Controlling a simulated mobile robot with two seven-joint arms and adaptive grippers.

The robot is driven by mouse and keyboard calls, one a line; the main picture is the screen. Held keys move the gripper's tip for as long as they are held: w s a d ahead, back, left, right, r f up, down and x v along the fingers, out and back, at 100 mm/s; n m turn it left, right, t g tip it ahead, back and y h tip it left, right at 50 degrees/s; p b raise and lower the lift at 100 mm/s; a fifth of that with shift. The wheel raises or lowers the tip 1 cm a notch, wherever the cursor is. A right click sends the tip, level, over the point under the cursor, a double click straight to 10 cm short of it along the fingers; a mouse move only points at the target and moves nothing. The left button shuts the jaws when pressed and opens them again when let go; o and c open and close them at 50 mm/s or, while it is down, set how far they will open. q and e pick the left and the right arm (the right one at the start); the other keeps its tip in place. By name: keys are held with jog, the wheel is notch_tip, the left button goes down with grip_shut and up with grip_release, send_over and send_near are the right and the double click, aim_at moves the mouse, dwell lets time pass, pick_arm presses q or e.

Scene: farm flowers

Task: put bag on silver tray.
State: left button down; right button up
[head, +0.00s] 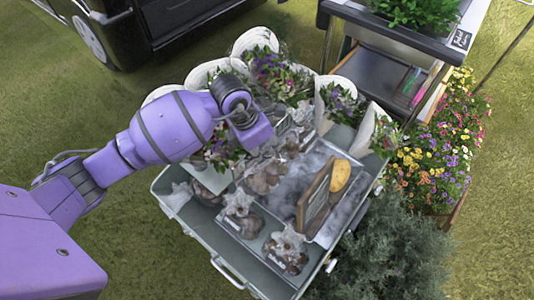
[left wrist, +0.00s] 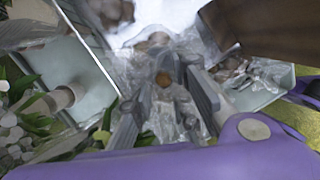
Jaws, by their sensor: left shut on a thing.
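My left gripper (head: 258,137) is over the back-left part of the grey display cart, its fingers mostly hidden by its purple body. In the left wrist view, my left gripper (left wrist: 164,92) is shut on a clear plastic bag (left wrist: 166,112) with something brown at its top. Similar clear bags with brown contents stand in the cart, one at front left (head: 240,212) and one at the front (head: 288,250). A silver tray surface (head: 283,200) lies in the middle of the cart, partly covered by bags. My right gripper is out of view.
A wooden-framed sign (head: 315,197) stands upright in the cart, with a yellow object (head: 340,176) beside it. White-wrapped bouquets (head: 255,42) line the back edge. A bush (head: 385,255) and flower bed (head: 440,155) flank the right side.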

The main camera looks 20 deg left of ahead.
pick_arm(q)
jog(key=w+f, duration=0.2)
jog(key=f, duration=0.1)
jog(key=shift+w+a, duration=0.3)
jog(key=shift+w, duration=0.1)
jog(key=shift+f+b, duration=0.4)
jog(key=shift+f, duration=1)
jog(key=shift+f, duration=0.2)
jog(key=c, duration=1.6)
grip_release()
jog(key=shift+s, duration=0.1)
jog(key=shift+p+v, duration=0.75)
jog(key=shift+v, duration=5.4)
